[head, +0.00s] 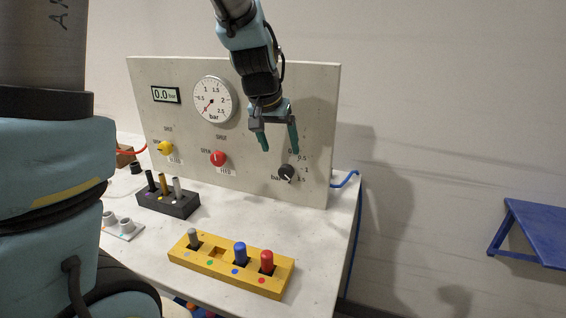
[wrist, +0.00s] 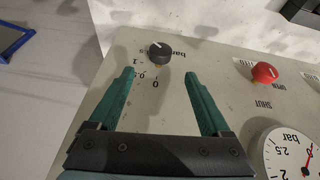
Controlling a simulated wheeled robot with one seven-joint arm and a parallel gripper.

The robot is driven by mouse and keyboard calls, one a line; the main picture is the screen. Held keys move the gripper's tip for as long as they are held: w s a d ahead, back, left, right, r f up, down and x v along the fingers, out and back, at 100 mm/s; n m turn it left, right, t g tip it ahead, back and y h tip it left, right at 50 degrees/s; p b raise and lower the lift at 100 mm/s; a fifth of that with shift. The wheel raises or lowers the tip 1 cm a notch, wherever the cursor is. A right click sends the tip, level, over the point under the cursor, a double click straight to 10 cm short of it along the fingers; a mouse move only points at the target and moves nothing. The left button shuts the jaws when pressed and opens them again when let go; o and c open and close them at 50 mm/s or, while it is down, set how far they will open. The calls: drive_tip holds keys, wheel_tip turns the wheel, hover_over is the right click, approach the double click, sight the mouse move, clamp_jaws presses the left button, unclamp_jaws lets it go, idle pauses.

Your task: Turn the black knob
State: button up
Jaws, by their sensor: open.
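The black knob (head: 287,173) sits low on the right side of the upright grey panel (head: 300,100), with a printed bar scale around it. Its white pointer line faces the lower right in the head view. In the wrist view the black knob (wrist: 159,53) lies beyond the fingertips, roughly midway between them. My gripper (head: 279,150) is open and empty, with green fingers, above the knob in the head view. It also shows in the wrist view (wrist: 160,75), apart from the knob.
A red knob (head: 218,158), a yellow knob (head: 165,148), a round gauge (head: 213,100) and a display (head: 166,95) reading 0.0 bar are on the panel. A yellow block (head: 230,275) with pegs and a black block (head: 180,208) stand on the table. Bare table lies below the knob.

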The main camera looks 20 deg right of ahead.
sight(285, 167)
drive_tip(key=x, duration=0.9)
drive_tip(key=shift+p, duration=0.4)
clamp_jaws()
